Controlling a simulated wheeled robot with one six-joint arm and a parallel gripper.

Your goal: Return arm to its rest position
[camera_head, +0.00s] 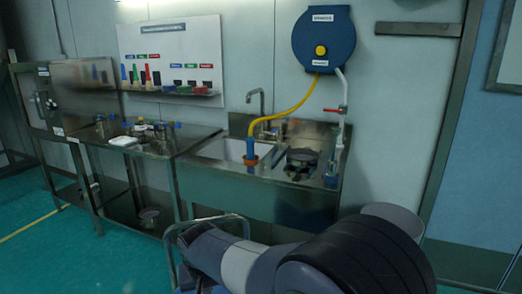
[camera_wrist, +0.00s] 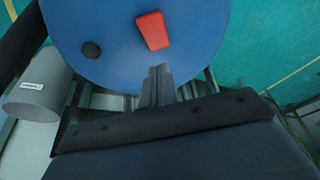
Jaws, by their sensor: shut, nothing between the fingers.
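My gripper (camera_wrist: 159,72) shows in the wrist view with its two dark fingers together and nothing between them. It points over a round blue surface, with a red block-like piece close beyond the fingertips. I cannot tell whether that surface is part of my own body. In the head view my arm lies low across the bottom right, in front of the sink bench. Its grey and black links show, but my gripper cannot be made out there.
A steel sink bench (camera_head: 240,190) stands along the wall, with a blue hose reel (camera_head: 324,40) above it. A steel table (camera_head: 150,150) adjoins on the left. A grey labelled cylinder (camera_wrist: 36,97) stands at left in the wrist view. Green floor (camera_head: 55,255) is open at lower left.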

